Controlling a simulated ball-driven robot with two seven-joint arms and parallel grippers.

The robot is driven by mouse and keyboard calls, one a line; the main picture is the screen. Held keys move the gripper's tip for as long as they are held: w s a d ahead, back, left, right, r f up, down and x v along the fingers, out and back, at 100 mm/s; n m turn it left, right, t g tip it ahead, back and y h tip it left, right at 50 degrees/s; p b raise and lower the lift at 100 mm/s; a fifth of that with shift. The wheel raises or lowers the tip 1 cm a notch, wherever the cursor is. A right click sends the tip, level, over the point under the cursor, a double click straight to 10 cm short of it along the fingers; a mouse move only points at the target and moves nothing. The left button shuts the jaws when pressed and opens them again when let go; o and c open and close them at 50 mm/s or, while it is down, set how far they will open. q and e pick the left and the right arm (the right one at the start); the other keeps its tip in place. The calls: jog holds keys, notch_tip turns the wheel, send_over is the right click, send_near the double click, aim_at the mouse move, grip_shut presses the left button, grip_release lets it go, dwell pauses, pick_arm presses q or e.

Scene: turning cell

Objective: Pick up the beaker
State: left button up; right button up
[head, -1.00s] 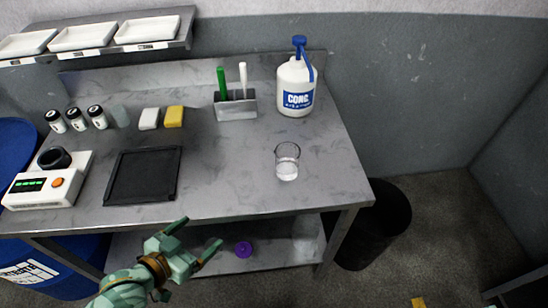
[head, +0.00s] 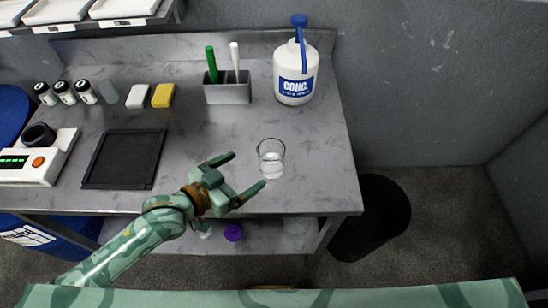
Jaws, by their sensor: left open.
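My right gripper is not in view.
A white jug (head: 295,75) with blue pump stands behind the beaker. A metal holder (head: 228,92) with green and white sticks is left of it. A black tray (head: 125,159) and a scale (head: 38,160) lie left. A dark bin (head: 373,218) stands right of the table.

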aim_at(262, 159)
pick_arm(q)
jog(key=x, duration=0.5)
jog(key=shift+w+d+f+b, duration=0.1)
jog(key=shift+w+b, duration=0.05)
jog(key=shift+b, duration=0.25)
jog(key=shift+w+d+f, duration=0.1)
jog(key=shift+w+d, duration=0.25)
jog(key=b+x, duration=0.1)
jog(key=x, duration=0.3)
jog(key=shift+w+d, duration=0.15)
jog(key=shift+w, duration=0.2)
jog(key=shift+s, duration=0.1)
jog(key=shift+c, duration=1.2)
jog(key=c, duration=1)
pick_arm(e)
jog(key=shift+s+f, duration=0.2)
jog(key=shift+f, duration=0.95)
